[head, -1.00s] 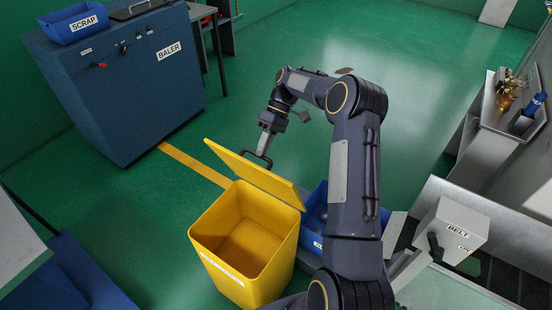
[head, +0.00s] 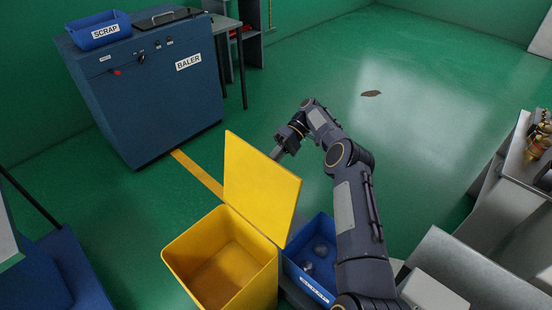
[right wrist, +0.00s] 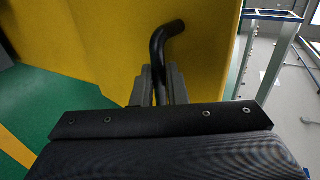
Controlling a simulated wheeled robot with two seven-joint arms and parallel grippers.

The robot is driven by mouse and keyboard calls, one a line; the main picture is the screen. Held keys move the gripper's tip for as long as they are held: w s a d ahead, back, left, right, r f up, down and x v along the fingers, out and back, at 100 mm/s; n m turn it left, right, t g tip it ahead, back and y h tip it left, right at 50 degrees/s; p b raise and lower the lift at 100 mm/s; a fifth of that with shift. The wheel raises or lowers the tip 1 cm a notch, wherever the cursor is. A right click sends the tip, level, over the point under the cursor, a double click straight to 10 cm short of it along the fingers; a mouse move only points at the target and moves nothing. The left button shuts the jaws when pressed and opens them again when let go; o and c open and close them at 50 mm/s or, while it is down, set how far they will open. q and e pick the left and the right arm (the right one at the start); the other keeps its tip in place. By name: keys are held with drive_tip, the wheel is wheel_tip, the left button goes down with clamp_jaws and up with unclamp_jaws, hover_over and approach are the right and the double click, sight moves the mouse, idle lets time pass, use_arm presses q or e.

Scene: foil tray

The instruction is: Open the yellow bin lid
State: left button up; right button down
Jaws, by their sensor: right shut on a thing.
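The yellow bin (head: 185,262) stands at the bottom centre of the head view, with its inside in plain sight. Its yellow lid (head: 258,185) is raised and stands steeply up from the bin's right side. In the right wrist view the lid (right wrist: 120,45) fills the upper middle, with a bent black handle (right wrist: 158,48) on it. My right gripper (right wrist: 160,88) is shut on this handle. In the head view my right gripper (head: 278,153) is behind the lid's far edge, its fingertips partly hidden. My left gripper is in neither view.
A blue tub (head: 318,240) with a few grey lumps stands right of the bin. The blue baler (head: 150,95) with a blue scrap tray (head: 100,32) is at the back left. A brown flat scrap (head: 371,93) lies on open green floor (head: 420,110).

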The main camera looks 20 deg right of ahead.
drive_tip(key=shift+s+a+f, duration=0.15)
drive_tip(key=shift+a+f, duration=0.05)
drive_tip(key=shift+f, duration=0.5)
drive_tip(key=c, duration=1.9)
unclamp_jaws()
drive_tip(key=o, duration=0.4)
drive_tip(key=shift+w, duration=0.2)
drive_tip(key=shift+o, duration=0.2)
drive_tip(key=shift+r, duration=0.2)
